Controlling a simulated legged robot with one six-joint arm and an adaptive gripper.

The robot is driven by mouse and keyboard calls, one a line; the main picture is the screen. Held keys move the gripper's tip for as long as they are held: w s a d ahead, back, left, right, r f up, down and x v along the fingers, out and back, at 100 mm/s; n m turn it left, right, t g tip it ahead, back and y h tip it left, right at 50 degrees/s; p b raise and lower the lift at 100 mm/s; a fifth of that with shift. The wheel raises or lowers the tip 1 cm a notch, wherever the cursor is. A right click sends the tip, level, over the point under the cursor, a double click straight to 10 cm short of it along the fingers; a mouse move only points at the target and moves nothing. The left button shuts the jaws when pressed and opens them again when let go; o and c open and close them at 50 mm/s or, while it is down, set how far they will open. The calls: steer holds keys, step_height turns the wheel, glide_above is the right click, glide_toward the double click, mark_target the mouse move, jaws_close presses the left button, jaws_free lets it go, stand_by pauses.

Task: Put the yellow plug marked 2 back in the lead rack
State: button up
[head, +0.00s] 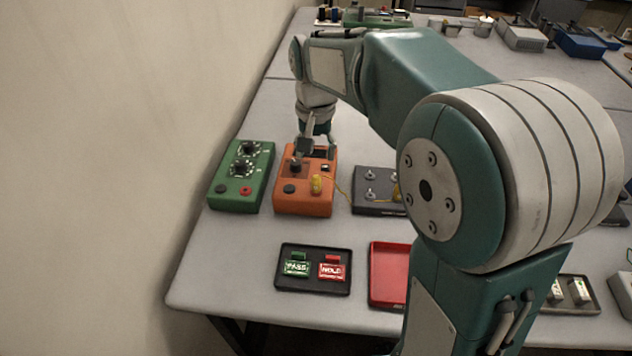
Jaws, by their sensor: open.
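A yellow plug (316,184) stands upright on the front right part of the orange box (303,207). A thin yellow lead runs from it to the dark grey lead rack (366,206) on the right. I cannot read a number on either plug. My gripper (316,153) is open and points down over the back of the orange box, behind the first yellow plug and apart from it. It partly covers the box's back controls. The rack has several metal posts; its right end is hidden.
A green box with dials (240,178) stands close left of the orange box. In front are a black tray with PASS and HOLD tags (313,285) and a red tray (389,290), partly hidden by my arm. The table between boxes and trays is clear. A wall borders the left.

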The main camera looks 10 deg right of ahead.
mark_target(316, 176)
steer(key=shift+f, duration=0.15)
steer(key=shift+f, duration=4.4)
steer(key=shift+s, duration=0.1)
jaws_close()
steer(key=shift+r, duration=0.2)
steer(key=shift+r, duration=2.8)
